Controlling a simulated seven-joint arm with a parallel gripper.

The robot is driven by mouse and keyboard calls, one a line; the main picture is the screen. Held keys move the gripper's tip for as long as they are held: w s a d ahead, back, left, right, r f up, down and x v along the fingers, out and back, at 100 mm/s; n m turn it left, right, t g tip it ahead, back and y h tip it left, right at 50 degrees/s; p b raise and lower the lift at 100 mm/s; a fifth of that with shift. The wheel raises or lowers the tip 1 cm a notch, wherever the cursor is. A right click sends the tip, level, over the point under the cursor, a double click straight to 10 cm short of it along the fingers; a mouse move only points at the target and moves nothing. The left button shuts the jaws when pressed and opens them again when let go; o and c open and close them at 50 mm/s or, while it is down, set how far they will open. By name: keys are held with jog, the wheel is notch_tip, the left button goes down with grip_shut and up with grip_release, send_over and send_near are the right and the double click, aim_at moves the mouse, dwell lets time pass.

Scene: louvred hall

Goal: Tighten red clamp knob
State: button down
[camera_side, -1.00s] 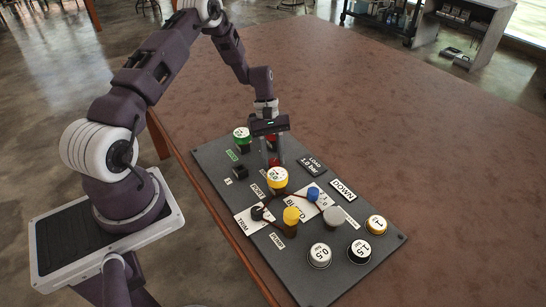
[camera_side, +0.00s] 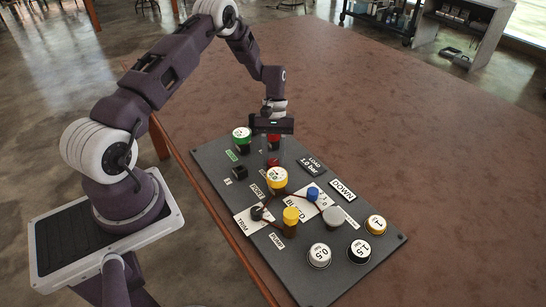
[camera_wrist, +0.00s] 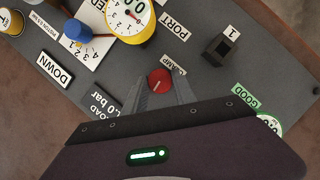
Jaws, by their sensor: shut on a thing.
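The red clamp knob (camera_wrist: 160,81) is a small round red cap with a pale line on top, standing on the dark panel. In the wrist view it sits between the fingertips of my gripper (camera_wrist: 159,90), which is shut on it. In the side view my gripper (camera_side: 273,158) points down at the far part of the panel, and the red knob (camera_side: 273,162) shows between its fingers. The CLAMP label (camera_wrist: 173,64) beside the knob is partly hidden by it and the gripper.
The panel (camera_side: 215,160) lies on the brown table (camera_side: 400,130). Close by are a yellow gauge (camera_side: 277,178), a green-rimmed gauge (camera_side: 241,135) and a black switch (camera_side: 240,172). Blue and yellow knobs and more gauges stand nearer the camera. The table to the right is clear.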

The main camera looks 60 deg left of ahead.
jog(key=shift+m, duration=0.6)
jog(key=shift+g, duration=0.3)
jog(key=c, duration=1)
grip_release()
jog(key=v, duration=0.7)
jog(key=shift+d+r, duration=0.1)
